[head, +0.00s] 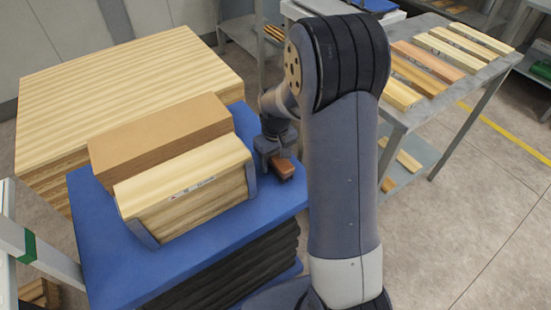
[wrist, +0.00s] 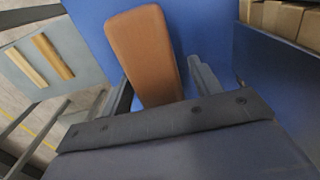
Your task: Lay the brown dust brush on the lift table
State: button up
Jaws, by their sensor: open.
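The brown dust brush (head: 281,168) lies on the bare right-hand strip of the blue lift table (head: 235,235), near its right edge. My gripper (head: 274,155) is above the brush's rear end, pointing down. In the wrist view, the brush (wrist: 145,52) is against the blue top (wrist: 210,30), its near end between my two open fingers (wrist: 163,88). There are gaps at the fingers' sides, mainly on the right. Part of the brush is hidden by my gripper; its bristles do not show.
A wooden block stack (head: 185,190) in a grey holder and a brown block (head: 155,135) fill the table's middle. A large timber stack (head: 120,85) stands behind. A grey bench (head: 465,85) with several wooden strips stands at right. Floor at the lower right is clear.

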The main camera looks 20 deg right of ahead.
notch_tip(320, 180, up, 12)
jog(key=p, duration=0.1)
jog(key=shift+r, duration=0.2)
jog(key=shift+c, duration=0.2)
dwell(0.4)
